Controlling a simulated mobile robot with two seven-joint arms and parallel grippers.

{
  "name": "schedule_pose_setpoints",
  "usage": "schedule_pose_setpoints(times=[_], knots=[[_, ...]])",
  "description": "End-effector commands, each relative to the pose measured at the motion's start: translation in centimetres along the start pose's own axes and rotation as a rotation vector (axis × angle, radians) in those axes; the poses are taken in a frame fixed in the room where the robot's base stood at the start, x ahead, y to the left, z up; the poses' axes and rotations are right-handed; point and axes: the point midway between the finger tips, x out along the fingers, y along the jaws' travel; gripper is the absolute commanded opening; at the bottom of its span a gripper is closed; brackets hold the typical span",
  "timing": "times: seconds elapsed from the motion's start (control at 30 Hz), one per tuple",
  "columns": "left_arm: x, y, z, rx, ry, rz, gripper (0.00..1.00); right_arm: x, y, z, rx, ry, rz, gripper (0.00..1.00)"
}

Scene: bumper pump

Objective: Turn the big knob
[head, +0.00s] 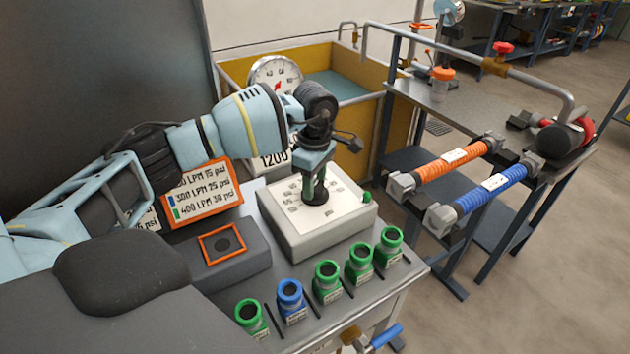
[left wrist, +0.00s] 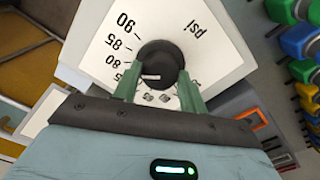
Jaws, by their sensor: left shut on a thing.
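The big knob (head: 315,196) is a dark round knob on the white psi dial plate of a grey box (head: 345,236) on the bench. In the left wrist view the knob (left wrist: 160,63) shows a white pointer mark near its lower edge, beside dial numbers such as 90, 85 and 80. My left gripper (head: 314,182) reaches down over the plate from above. In the left wrist view its green fingers (left wrist: 158,90) lie on either side of the knob, shut on it. My right gripper is in neither view.
Several green jars (head: 327,276) and a blue jar (head: 291,297) line the bench's front edge. A grey box with an orange-framed square (head: 222,245) stands left of the dial box. A round gauge (head: 275,78) stands behind. Orange (head: 455,160) and blue (head: 490,189) hoses lie right.

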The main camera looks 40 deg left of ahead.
Motion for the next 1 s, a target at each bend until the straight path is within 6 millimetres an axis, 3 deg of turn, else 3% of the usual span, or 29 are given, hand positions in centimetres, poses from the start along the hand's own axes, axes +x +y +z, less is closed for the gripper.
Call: schedule_pose_setpoints(times=[0.3, 0.33, 0.47, 0.77, 1.0], knots=[[-0.1, 0.0, 0.1, 0.001, -0.002, 0.002, 0.19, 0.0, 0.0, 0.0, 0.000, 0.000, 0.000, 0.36], [-0.1, 0.0, 0.1, 0.000, -0.002, 0.002, 0.46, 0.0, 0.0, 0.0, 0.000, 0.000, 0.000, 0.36], [-0.1, 0.0, 0.1, 0.000, -0.001, 0.001, 0.63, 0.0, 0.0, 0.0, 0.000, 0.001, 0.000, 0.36], [-0.2, 0.0, 0.0, 0.000, -0.001, 0.001, 0.63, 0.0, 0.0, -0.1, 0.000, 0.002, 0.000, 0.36], [-3.0, 0.1, 0.0, 0.000, -0.001, 0.005, 0.63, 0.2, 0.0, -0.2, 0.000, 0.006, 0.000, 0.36]])
